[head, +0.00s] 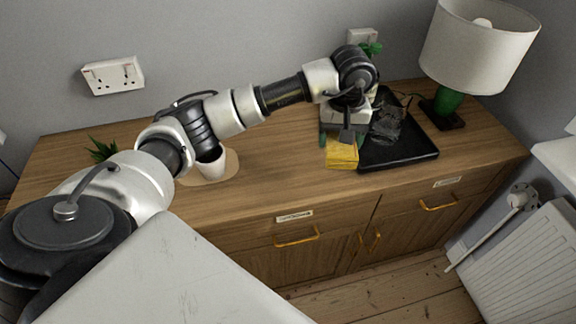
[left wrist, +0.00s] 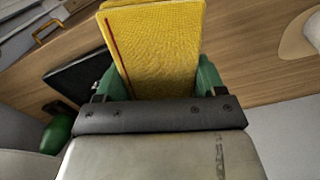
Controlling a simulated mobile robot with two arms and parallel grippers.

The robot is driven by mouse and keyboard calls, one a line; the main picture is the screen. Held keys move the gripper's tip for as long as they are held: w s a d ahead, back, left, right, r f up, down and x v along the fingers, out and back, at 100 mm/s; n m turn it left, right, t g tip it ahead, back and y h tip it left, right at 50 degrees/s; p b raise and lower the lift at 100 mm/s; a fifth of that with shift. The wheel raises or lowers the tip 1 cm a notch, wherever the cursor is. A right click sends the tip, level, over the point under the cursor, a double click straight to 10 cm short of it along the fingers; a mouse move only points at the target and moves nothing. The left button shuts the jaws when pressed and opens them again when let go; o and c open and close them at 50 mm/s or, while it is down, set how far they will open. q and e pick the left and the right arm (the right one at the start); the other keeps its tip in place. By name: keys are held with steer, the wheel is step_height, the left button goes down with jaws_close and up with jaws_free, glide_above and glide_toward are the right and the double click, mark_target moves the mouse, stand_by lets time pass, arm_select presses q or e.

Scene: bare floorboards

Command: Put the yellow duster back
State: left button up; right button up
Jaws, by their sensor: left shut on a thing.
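The yellow duster (head: 342,156) is a folded cloth near the front edge of the wooden sideboard top, just left of the black tray (head: 412,153). My left gripper (head: 343,138) reaches down from above and is shut on the duster. In the left wrist view the duster (left wrist: 155,45) sticks out between the green fingers of the gripper (left wrist: 158,82) and shows a dark red line along one side. I cannot tell whether the duster touches the wood. My right gripper is not in view.
A lamp (head: 478,45) with a green base stands behind the tray at the right. A dark, see-through thing (head: 387,126) lies on the tray. A white cup (head: 211,165) stands on a round mat (head: 230,165) at left. Bare wood lies between mat and duster.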

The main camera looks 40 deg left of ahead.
arm_select(q)
steer(key=w+a+f+n+b, duration=0.1)
steer(key=w+f+n+b, duration=0.1)
steer(key=w+n, duration=0.15)
steer(key=p, duration=0.2)
glide_above(293, 160)
step_height(293, 160, down, 7)
steer(key=shift+r, duration=0.1)
step_height(293, 160, down, 4)
steer(key=shift+r+p, duration=0.25)
steer(key=shift+p, duration=0.15)
steer(key=shift+f, duration=0.25)
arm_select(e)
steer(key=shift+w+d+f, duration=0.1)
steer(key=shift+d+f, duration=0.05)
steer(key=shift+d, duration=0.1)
arm_select(q)
steer(key=shift+f, duration=0.15)
steer(key=o, duration=0.9)
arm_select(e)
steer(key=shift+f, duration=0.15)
